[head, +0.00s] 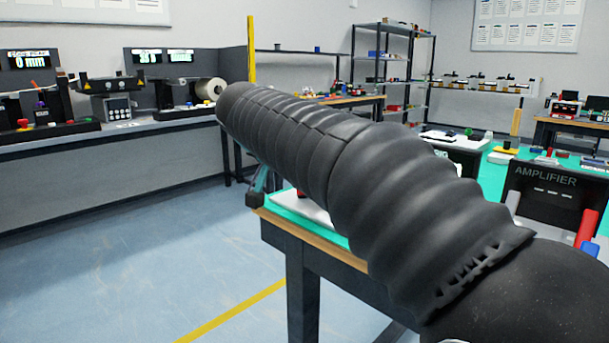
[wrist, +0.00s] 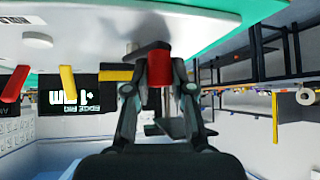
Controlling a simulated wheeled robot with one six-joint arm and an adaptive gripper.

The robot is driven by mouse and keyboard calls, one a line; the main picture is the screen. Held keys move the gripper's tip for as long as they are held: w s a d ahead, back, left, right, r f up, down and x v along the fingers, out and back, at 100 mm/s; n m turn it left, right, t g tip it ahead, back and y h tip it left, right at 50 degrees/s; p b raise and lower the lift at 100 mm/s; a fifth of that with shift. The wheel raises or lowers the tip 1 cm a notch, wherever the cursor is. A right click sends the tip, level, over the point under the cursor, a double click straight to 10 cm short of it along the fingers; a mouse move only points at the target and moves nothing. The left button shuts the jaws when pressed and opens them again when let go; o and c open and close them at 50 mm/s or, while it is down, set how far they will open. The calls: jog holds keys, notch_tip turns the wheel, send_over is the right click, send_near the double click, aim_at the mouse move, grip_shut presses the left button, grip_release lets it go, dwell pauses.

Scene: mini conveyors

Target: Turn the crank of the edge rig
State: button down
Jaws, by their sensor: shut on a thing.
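In the wrist view, where the scene appears upside down, my gripper (wrist: 159,72) has its two fingers closed on a red grip (wrist: 159,68), which looks like the crank's handle. The grip sits by the white surface of the bench unit, and the crank arm behind it is mostly hidden. The edge rig's black display (wrist: 72,95) shows inverted white characters, just left of the fingers. In the head view my arm crosses the middle and hides the crank; only a bit of my gripper (head: 257,192) shows at the bench's near-left corner.
A green-topped bench (head: 272,218) runs under my arm, with an amplifier box (head: 552,195) at the right. In the wrist view, a yellow lever (wrist: 67,80) and a red lever (wrist: 14,85) stand left of the grip. Blue floor at the lower left is clear.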

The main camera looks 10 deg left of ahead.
jog(key=w+m+g+h+p, duration=0.1)
jog(key=m+p, duration=0.1)
jog(key=w+m+g+h+p, duration=0.1)
jog(key=m+p, duration=0.1)
jog(key=shift+a+r+h, duration=0.15)
jog(key=shift+h, duration=0.25)
jog(key=shift+w+f+m+g+h+p, duration=0.1)
jog(key=shift+w+m+g+h+p, duration=0.25)
jog(key=shift+m+p, duration=0.4)
jog(key=shift+w+f+m+g+h+p, duration=0.15)
jog(key=shift+m+g+h+p, duration=0.3)
jog(key=shift+m, duration=0.5)
jog(key=shift+g, duration=0.3)
jog(key=c, duration=1)
grip_release()
jog(key=shift+d, duration=0.2)
jog(key=shift+o, duration=0.2)
jog(key=v, duration=0.7)
jog(key=shift+a+r, duration=0.2)
